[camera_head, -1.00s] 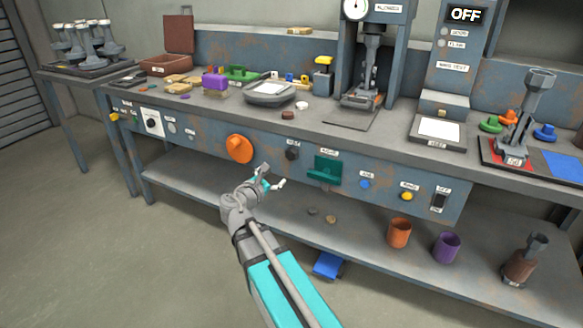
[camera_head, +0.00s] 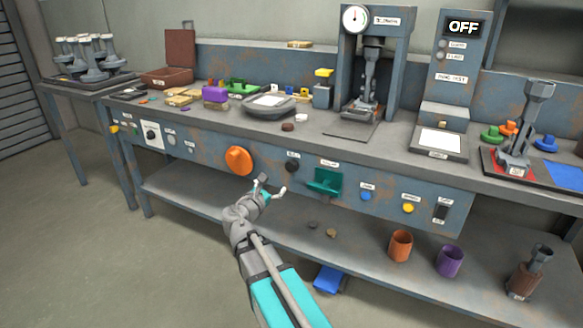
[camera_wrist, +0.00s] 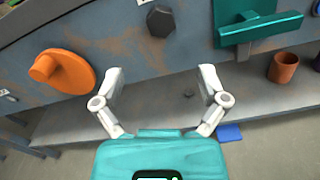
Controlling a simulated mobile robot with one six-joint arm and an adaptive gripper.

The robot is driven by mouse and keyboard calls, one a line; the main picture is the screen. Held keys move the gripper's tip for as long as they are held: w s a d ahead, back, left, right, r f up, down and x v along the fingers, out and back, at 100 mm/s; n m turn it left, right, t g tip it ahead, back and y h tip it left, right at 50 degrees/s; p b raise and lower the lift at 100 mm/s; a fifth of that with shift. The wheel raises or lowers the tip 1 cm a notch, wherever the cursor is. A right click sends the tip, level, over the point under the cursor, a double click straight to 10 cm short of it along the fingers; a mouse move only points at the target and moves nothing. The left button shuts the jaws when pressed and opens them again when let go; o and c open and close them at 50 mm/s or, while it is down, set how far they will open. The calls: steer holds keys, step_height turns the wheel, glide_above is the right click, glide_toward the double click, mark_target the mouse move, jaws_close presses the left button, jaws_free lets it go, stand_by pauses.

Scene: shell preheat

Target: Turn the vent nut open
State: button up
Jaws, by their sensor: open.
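The dark hexagonal nut (camera_head: 292,165) sits on the bench's front panel, between the orange knob and the green handle. A small label is above it, too small to read. In the wrist view the nut (camera_wrist: 160,21) is near the top centre, beyond the fingertips. My gripper (camera_head: 272,186) is open and empty, in front of the panel, below and slightly left of the nut, apart from it. In the wrist view the two fingers of my gripper (camera_wrist: 160,75) are spread wide with nothing between them.
The large round orange knob (camera_head: 239,160) projects from the panel left of the nut. The green handle (camera_head: 325,181) projects to its right. Below is the lower shelf (camera_head: 365,240), with an orange cup (camera_head: 400,246) and a purple cup (camera_head: 449,261). Space before the panel is clear.

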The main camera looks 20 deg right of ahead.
mark_target(290, 167)
steer(key=x, duration=1.2)
steer(key=shift+w, duration=0.1)
steer(key=c, duration=1.1)
steer(key=shift+d, duration=0.25)
steer(key=shift+c, duration=0.2)
steer(key=shift+a, duration=0.15)
